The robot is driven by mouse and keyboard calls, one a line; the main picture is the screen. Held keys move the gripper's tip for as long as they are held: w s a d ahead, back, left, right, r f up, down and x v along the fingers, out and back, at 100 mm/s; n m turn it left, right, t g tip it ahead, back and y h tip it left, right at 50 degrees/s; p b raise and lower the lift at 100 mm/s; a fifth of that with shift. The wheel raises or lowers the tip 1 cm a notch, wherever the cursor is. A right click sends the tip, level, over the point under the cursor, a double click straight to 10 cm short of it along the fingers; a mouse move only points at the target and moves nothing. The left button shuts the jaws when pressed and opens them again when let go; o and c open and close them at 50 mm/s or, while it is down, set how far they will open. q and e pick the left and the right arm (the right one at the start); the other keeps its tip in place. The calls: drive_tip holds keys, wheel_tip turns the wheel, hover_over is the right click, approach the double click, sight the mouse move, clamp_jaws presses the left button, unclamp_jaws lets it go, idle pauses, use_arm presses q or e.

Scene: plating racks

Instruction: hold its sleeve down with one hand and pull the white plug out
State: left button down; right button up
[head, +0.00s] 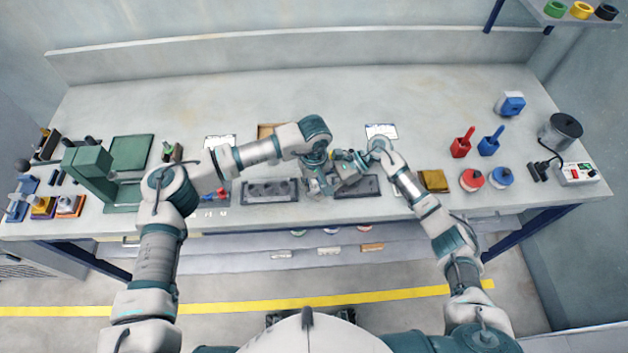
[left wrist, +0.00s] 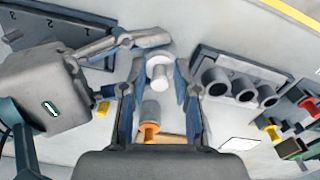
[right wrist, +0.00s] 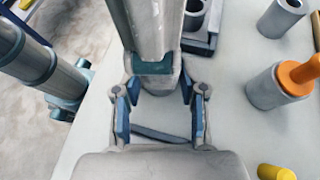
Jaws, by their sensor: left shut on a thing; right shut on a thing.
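The white plug (left wrist: 160,76) shows between the two fingers of my left gripper (left wrist: 160,88) in the left wrist view. My left gripper comes from above and is shut on the plug. My right gripper (left wrist: 136,64) reaches in from the left of that view, its fingers beside the plug, shut on the sleeve. In the right wrist view a grey part of my left gripper stands before my right fingers (right wrist: 160,105) and hides most of the sleeve. In the head view both grippers meet at the middle of the bench, and the plug cannot be made out.
A grey sleeve with an orange plug (right wrist: 300,72) stands close by, with a yellow plug (right wrist: 276,172) near it. A rack with several round holes (left wrist: 240,78) is beside my left gripper. A dark numbered tray (left wrist: 55,35) lies behind my right gripper.

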sight(314, 182)
use_arm(q)
drive_tip(key=shift+d, duration=0.1)
use_arm(e)
clamp_jaws()
use_arm(q)
drive_tip(key=c, duration=1.4)
unclamp_jaws()
clamp_jaws()
drive_tip(key=shift+r+n, duration=0.2)
drive_tip(key=shift+n, duration=0.65)
drive_tip(key=shift+r+n, duration=0.15)
drive_tip(key=shift+n, duration=0.7)
use_arm(e)
drive_tip(key=shift+f, duration=0.1)
use_arm(q)
drive_tip(key=shift+d, duration=0.1)
drive_tip(key=shift+r, duration=0.2)
drive_tip(key=shift+r, duration=2.15)
